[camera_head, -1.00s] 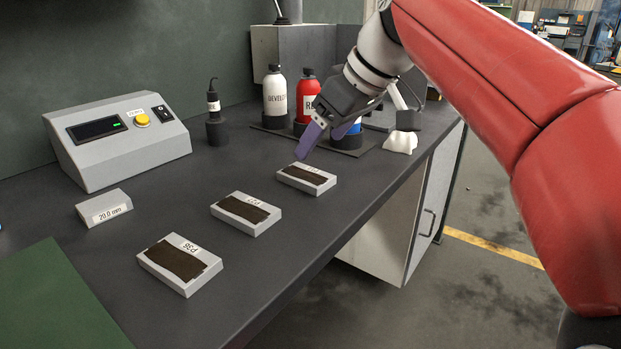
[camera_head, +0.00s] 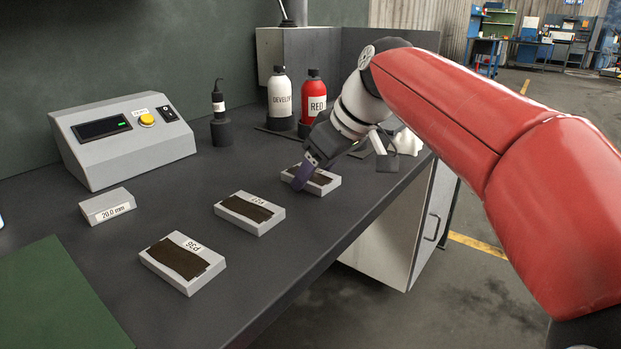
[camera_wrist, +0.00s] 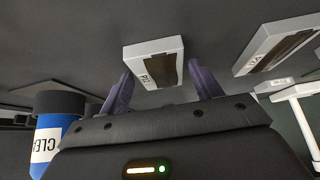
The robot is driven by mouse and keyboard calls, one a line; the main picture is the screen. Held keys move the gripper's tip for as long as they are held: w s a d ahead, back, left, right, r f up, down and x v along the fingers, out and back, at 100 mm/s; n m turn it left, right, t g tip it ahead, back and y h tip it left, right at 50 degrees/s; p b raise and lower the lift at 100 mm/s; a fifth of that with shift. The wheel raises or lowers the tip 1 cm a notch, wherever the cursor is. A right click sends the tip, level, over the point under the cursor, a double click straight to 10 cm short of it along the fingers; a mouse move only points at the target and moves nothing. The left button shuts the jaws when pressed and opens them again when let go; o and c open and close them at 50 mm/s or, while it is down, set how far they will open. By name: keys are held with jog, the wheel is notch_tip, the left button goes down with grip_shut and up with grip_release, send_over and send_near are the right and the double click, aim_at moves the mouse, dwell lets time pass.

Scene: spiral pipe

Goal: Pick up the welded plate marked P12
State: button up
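The plate marked P12 (camera_wrist: 155,64) lies on the dark bench top, a light grey block with a dark weld strip; its label reads in the wrist view. In the head view it is the farthest plate (camera_head: 325,184) of three in a row, partly hidden by my gripper. My gripper (camera_head: 303,178) is low at this plate's near left side. In the wrist view my gripper (camera_wrist: 163,85) has its two purple fingers apart, with the plate showing beyond and between them and nothing held.
Two other plates, the middle one (camera_head: 250,212) and the one marked P36 (camera_head: 182,263), lie nearer. A white bottle (camera_head: 279,98) and a red bottle (camera_head: 313,96) stand behind my gripper. A blue bottle (camera_wrist: 45,140) shows in the wrist view. The bench front is clear.

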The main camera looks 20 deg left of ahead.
jog(key=c, duration=1.2)
jog(key=shift+r, duration=0.15)
